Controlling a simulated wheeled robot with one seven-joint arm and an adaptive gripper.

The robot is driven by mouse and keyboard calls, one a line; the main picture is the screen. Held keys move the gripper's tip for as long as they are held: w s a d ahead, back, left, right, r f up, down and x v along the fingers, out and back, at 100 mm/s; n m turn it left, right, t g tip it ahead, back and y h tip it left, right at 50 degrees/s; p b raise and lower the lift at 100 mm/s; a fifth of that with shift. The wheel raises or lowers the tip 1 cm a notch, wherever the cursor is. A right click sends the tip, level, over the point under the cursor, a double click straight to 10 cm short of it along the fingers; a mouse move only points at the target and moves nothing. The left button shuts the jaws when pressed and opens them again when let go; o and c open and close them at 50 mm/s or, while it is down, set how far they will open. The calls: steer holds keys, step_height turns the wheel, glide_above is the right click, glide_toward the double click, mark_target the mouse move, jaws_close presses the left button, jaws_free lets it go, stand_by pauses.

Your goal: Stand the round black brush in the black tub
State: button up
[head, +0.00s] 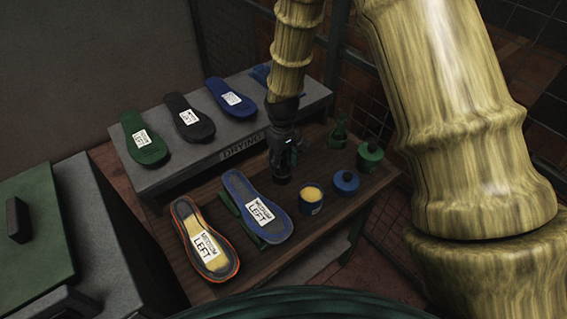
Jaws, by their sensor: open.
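My gripper (283,170) points down over the wooden bench top, behind the blue insole's tip. It is dark, and its fingers are too small to make out clearly. A dark rounded shape at its lower end cannot be told apart from the fingers. I cannot clearly identify the round black brush or a black tub; the gripper hides part of the bench. An open dark blue tub (311,207) with pale yellow contents stands to the right of the gripper.
A blue lidded pot (345,184), a green lidded pot (369,157) and a green tool (338,135) stand at right. Orange-rimmed (211,258) and blue insoles (270,226) lie in front. The grey DRYING shelf (185,172) behind holds several insoles. A green-lidded box (40,240) stands left.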

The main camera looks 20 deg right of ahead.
steer(key=shift+a+r+b, duration=0.1)
steer(key=shift+r+b, duration=1.65)
steer(key=shift+r, duration=3.85)
